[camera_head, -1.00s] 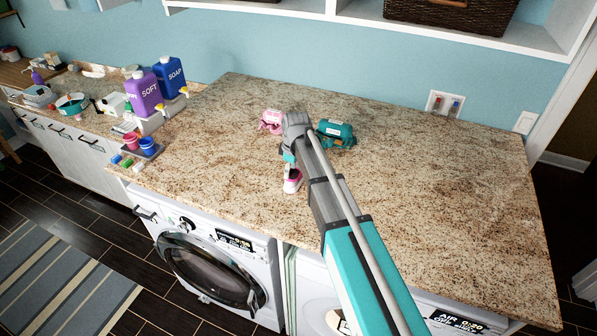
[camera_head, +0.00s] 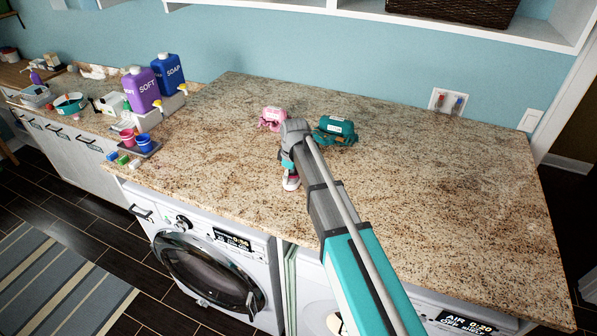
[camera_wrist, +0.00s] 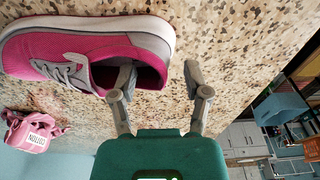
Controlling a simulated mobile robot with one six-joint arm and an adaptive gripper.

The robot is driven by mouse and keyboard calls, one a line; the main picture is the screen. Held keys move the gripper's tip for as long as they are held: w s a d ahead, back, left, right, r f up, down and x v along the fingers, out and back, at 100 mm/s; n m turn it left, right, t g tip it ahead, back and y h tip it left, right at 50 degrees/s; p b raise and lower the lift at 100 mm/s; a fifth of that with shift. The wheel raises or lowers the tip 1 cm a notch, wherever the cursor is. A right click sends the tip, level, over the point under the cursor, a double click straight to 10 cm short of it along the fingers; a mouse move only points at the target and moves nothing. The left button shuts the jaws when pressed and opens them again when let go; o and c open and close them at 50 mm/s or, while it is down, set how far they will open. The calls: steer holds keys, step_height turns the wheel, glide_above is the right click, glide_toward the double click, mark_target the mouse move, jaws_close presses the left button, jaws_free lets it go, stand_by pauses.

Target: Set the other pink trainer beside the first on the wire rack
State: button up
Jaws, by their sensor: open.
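A pink trainer (camera_wrist: 90,48) with grey trim and a white sole lies on the granite counter, filling the upper left of the wrist view. In the head view only a small part of the trainer (camera_head: 291,184) shows below my wrist. My gripper (camera_wrist: 160,78) is open around the trainer's heel wall. One finger reaches into or over the shoe's opening and the other is outside, behind the heel. Contact cannot be told. In the head view my arm hides most of the gripper (camera_head: 288,170). I cannot make out the wire rack or the first trainer.
A pink labelled bundle (camera_head: 273,118) and a teal one (camera_head: 335,130) lie behind my wrist. Purple (camera_head: 142,92) and blue (camera_head: 168,75) dispensers stand at left, near small cups (camera_head: 146,142). The counter's right side (camera_head: 450,190) is clear.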

steer(key=shift+f, duration=0.35)
stand_by(0.4)
jaws_close()
